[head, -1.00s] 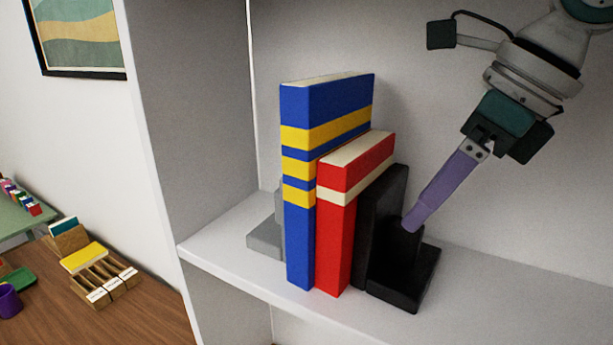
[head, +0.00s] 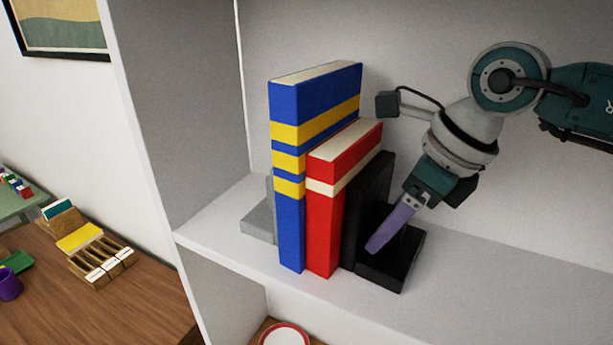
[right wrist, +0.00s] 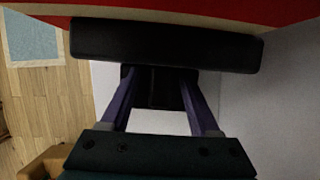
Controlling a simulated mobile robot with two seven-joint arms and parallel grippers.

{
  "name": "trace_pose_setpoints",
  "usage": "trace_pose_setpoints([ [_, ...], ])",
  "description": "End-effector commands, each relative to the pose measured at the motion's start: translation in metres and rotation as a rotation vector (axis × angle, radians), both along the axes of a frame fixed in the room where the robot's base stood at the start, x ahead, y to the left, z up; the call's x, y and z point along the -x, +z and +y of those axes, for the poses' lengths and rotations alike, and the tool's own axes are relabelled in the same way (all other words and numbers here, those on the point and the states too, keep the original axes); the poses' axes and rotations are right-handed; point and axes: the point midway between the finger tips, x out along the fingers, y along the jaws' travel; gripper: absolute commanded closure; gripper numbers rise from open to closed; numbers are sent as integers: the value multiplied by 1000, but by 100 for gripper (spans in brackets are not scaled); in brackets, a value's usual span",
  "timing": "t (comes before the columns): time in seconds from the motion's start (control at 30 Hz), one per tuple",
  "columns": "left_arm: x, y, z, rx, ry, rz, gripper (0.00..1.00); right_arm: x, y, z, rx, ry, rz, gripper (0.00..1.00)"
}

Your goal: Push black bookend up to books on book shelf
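The black bookend (head: 366,209) stands upright on the white book shelf (head: 465,256), right of the red book (head: 323,228). Its panel looks very close to that book; I cannot tell whether they touch. The blue and yellow book (head: 290,232) stands left of the red one. My right gripper (head: 375,247) reaches down over the bookend's base, with a purple finger beside its upright block. In the right wrist view two purple fingers (right wrist: 158,78) are spread on both sides of a black part, behind the bookend's panel (right wrist: 165,46). My left gripper is not in view.
A grey bookend (head: 259,221) stands left of the books, partly hidden by them. The shelf's left side wall (head: 180,110) is close to it. The shelf is clear to the right. A red-rimmed round item (head: 285,335) shows below.

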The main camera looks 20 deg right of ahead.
Motion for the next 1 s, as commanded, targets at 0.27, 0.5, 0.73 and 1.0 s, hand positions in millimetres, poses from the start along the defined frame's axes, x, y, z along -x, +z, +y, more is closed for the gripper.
trace_pose_setpoints([
  [0.27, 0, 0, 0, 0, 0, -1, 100, 0, 0, 0, 0, -1, 0, 69],
  [0.5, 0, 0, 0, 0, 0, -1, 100, 0, 1, 0, 0, -1, 0, 96],
  [0.73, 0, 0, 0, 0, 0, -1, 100, 0, 1, 0, -1, -1, -1, 100],
  [1.0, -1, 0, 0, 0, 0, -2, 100, 0, 1, 0, -1, -1, -1, 100],
])
